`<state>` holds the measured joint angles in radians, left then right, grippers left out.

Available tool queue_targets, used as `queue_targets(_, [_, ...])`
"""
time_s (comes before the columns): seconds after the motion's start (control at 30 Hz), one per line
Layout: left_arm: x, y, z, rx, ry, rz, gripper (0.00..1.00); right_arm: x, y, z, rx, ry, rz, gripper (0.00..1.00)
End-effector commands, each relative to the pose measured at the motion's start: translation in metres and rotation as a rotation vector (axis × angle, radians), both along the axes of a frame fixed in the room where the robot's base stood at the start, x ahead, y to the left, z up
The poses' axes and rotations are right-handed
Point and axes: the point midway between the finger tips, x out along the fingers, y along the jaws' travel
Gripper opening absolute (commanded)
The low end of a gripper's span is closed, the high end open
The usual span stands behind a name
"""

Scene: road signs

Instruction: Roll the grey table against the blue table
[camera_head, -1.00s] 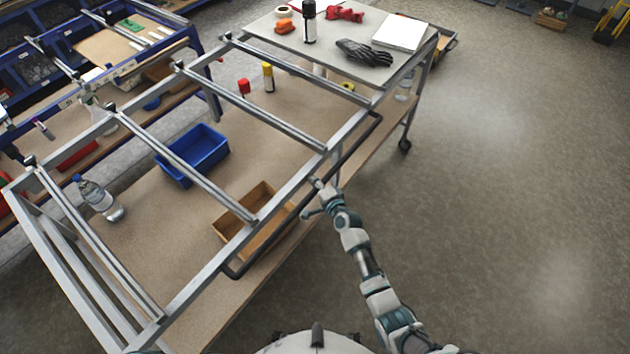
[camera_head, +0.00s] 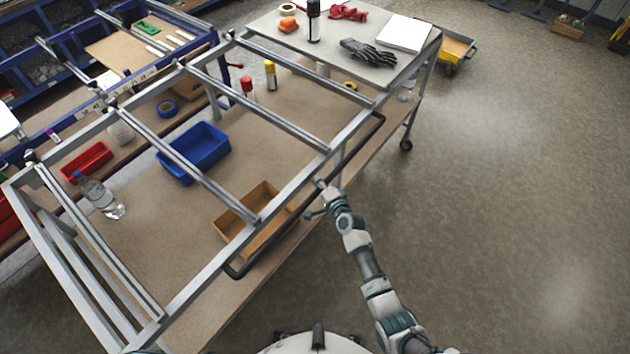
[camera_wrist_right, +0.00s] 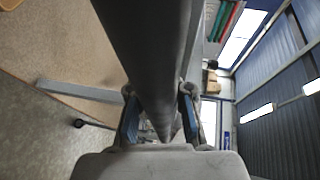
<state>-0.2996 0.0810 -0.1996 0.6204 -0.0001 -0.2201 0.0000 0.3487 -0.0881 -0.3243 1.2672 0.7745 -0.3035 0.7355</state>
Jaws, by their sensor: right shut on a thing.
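The grey table (camera_head: 285,190) is a wheeled grey metal frame with a brown lower shelf, filling the middle of the head view. A dark handle bar (camera_head: 240,268) runs along its near side. My right gripper (camera_head: 320,186) is shut on this bar; the right wrist view shows the bar (camera_wrist_right: 150,60) between its fingers. The blue table (camera_head: 135,80), a blue-framed bench, stands beyond the grey table's far rail at upper left. Their edges look close or overlapping from here; I cannot tell whether they touch. My left gripper is not in view.
The grey table carries a blue bin (camera_head: 195,152), a wooden box (camera_head: 258,218), a bottle (camera_head: 100,197), a black glove (camera_head: 368,52) and a white box (camera_head: 405,33). A yellow cart (camera_head: 455,48) stands behind. The floor at right is clear.

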Motion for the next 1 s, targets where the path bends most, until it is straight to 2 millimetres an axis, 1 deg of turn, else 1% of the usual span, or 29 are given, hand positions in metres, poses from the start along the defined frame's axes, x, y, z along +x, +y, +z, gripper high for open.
queue_targets(0.03, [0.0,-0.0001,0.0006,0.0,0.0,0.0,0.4,0.0013,0.0009,0.0075,0.004,-0.013,0.001,0.0])
queue_targets(0.57, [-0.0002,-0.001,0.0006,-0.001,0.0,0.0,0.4,0.0028,0.0018,0.0077,0.004,-0.013,-0.002,0.0])
queue_targets(0.6, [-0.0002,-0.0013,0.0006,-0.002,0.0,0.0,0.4,0.0029,0.0022,0.0079,0.003,-0.014,-0.002,0.18])
queue_targets(0.67, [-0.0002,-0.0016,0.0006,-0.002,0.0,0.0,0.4,0.0032,0.0027,0.0077,0.003,-0.014,-0.002,0.33])
queue_targets(0.7, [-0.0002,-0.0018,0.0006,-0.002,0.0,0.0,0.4,0.0033,0.0029,0.0073,0.002,-0.013,-0.002,0.43])
queue_targets(0.73, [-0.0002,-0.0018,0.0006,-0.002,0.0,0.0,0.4,0.0033,0.0031,0.0066,0.002,-0.012,-0.002,0.47])
queue_targets(1.0, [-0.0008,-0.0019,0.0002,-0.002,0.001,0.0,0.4,0.0036,0.0027,0.0006,-0.003,-0.002,0.0,0.47])
